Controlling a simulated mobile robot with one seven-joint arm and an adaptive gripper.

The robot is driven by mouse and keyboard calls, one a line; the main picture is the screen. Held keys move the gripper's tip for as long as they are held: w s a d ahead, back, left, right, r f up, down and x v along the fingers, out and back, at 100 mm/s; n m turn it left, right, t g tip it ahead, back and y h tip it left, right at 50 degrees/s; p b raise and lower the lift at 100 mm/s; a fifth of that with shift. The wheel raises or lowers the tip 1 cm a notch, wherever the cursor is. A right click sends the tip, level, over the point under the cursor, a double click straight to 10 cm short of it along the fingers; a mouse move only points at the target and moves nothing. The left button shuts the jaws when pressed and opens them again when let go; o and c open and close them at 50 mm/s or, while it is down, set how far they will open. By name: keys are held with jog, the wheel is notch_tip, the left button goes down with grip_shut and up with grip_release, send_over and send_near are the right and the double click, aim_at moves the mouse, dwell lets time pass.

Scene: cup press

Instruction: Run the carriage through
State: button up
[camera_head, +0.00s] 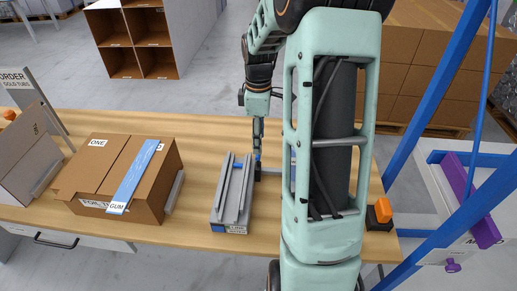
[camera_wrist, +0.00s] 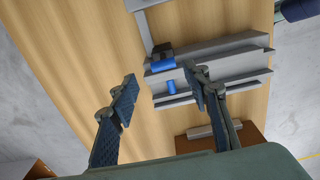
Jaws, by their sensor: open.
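A grey fixture with long parallel rails (camera_head: 219,203) stands on the wooden table and also shows in the wrist view (camera_wrist: 225,55). A dark block with a blue cylinder on it (camera_wrist: 163,64), which looks like the carriage, sits at one end of the rails. A second small blue cylinder (camera_wrist: 171,87) lies between the rails. My gripper (camera_wrist: 161,76) is open and empty above the fixture, its fingers wide apart. In the head view my gripper (camera_head: 257,150) is at the fixture's far right end. Whether it touches the block I cannot tell.
A cardboard box (camera_head: 100,160) with a blue strip (camera_head: 135,178) is left of the fixture. An orange-topped black device (camera_head: 380,212) is at the table's right, near blue frame posts (camera_head: 440,120). The table (camera_head: 190,130) behind the fixture is clear. My arm hides part of the table.

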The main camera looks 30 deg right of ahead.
notch_tip(320, 180, up, 6)
dwell(0.6)
